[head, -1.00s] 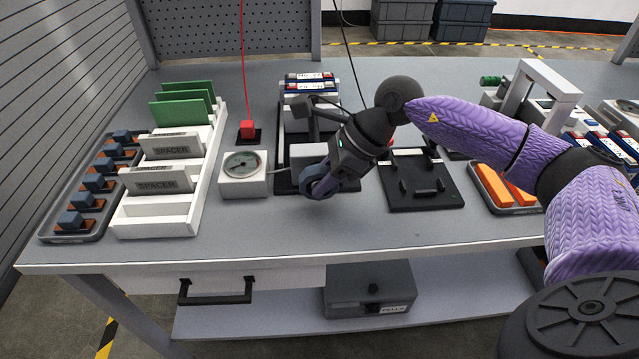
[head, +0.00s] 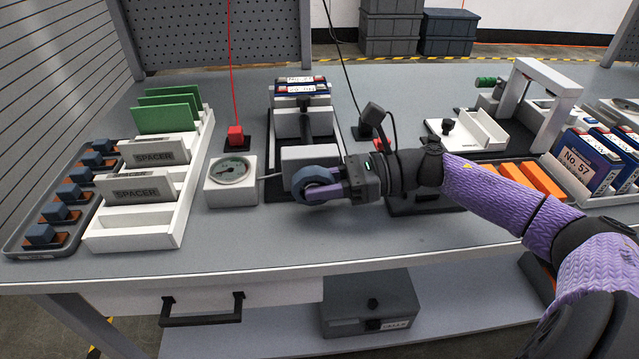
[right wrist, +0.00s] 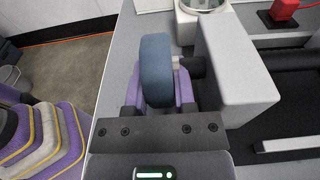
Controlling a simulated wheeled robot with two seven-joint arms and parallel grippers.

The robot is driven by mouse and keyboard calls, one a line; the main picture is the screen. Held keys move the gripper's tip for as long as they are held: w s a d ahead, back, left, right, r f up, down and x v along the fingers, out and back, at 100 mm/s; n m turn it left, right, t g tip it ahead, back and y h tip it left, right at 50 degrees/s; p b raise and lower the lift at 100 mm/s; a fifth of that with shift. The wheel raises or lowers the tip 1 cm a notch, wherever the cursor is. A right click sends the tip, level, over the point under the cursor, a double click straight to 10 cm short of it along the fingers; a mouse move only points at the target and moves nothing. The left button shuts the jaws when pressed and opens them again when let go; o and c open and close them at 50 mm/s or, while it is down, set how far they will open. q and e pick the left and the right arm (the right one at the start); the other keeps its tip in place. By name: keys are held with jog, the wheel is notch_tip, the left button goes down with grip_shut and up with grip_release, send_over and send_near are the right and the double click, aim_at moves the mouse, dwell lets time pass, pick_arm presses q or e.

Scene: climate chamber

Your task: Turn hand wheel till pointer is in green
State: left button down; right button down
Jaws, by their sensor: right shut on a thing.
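The hand wheel (head: 313,183) is a blue-grey disc on the front of a light grey block (head: 309,158). My right gripper (head: 328,190) reaches it from the right and is shut on it. In the right wrist view the wheel (right wrist: 156,70) stands between the two purple fingers. The gauge (head: 231,171) is a white box with a round dial, left of the block and joined to it by a thin pipe. Its pointer and any green zone are too small to tell. Only the gauge's edge (right wrist: 203,5) shows in the right wrist view. My left gripper is out of view.
A white rack (head: 150,221) with spacers and green boards stands left of the gauge. A red plug (head: 235,135) on a red cord is behind it. Orange bars (head: 541,180) lie in a tray at right. The table front (head: 270,250) is clear.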

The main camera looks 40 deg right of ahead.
jog(key=shift+f+t+y, duration=0.1)
jog(key=shift+t+y, duration=0.2)
